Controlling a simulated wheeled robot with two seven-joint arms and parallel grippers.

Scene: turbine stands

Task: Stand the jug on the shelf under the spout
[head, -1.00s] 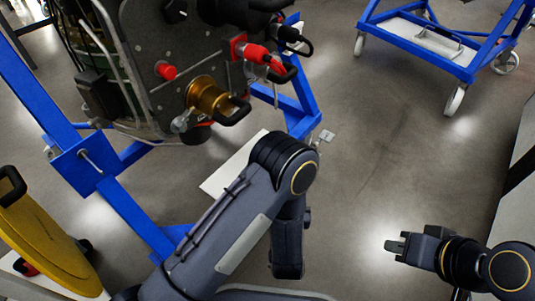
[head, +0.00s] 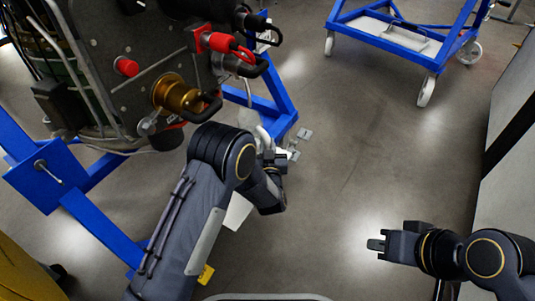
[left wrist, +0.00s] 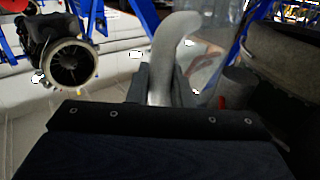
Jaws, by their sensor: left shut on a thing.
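The jug's pale grey curved handle (left wrist: 171,48) stands up between the fingers of my left gripper (left wrist: 163,88) in the left wrist view. The jug's see-through body shows faintly behind it. In the head view, part of the jug (head: 264,137) shows beside my left gripper (head: 278,160), which is shut on it; my wrist hides much of it. A brass fitting (head: 172,94) with a black handle sticks out of the turbine above and left; I cannot tell if it is the spout. A white shelf-like plate (head: 238,212) shows partly behind my left arm. My right gripper (head: 378,244) holds nothing visible.
The turbine (head: 115,75) sits in a blue stand (head: 105,225) at the left. Red and black fittings (head: 222,43) project near the jug. A blue cart (head: 405,35) stands at the back right, and a pale cabinet is at the right edge. The floor between is clear.

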